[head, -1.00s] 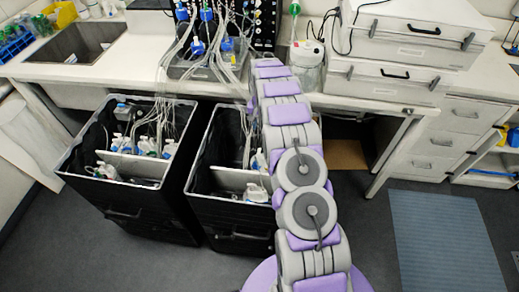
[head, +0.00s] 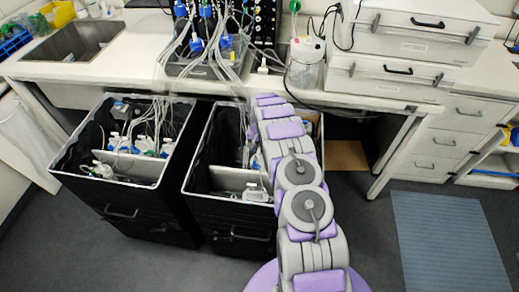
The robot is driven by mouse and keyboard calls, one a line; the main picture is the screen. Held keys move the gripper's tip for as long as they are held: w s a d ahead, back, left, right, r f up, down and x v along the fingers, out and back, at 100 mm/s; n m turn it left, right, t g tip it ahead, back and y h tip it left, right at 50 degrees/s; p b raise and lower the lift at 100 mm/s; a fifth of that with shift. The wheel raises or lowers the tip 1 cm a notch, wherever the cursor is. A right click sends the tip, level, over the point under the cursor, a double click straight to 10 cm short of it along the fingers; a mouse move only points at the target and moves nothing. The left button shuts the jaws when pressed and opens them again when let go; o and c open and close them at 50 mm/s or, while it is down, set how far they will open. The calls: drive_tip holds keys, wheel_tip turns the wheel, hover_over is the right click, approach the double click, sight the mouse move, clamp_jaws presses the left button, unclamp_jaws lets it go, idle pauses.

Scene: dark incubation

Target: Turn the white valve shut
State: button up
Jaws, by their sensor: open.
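A small white fitting (head: 263,65) stands on the bench top beside the tubing. It may be the white valve, but it is too small to tell, and I cannot read its handle position. My gripper (head: 267,98) is at the far end of my purple and grey arm, low in front of the bench edge. It is open, with no object seen in it. It is apart from the white fitting, which shows above and beyond it. The fingers are small and hard to make out.
Two black bins (head: 125,190) (head: 232,208) with bottles and tubes stand below the bench (head: 120,68). A clear jar (head: 305,68) and stacked white cases (head: 385,75) stand at the right on the bench. Floor is open at the right, around a blue-grey mat (head: 450,240).

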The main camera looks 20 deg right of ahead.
drive_tip(key=shift+a, duration=0.3)
drive_tip(key=shift+d, duration=0.25)
drive_tip(key=c, duration=0.6)
clamp_jaws()
drive_tip(key=shift+a, duration=0.1)
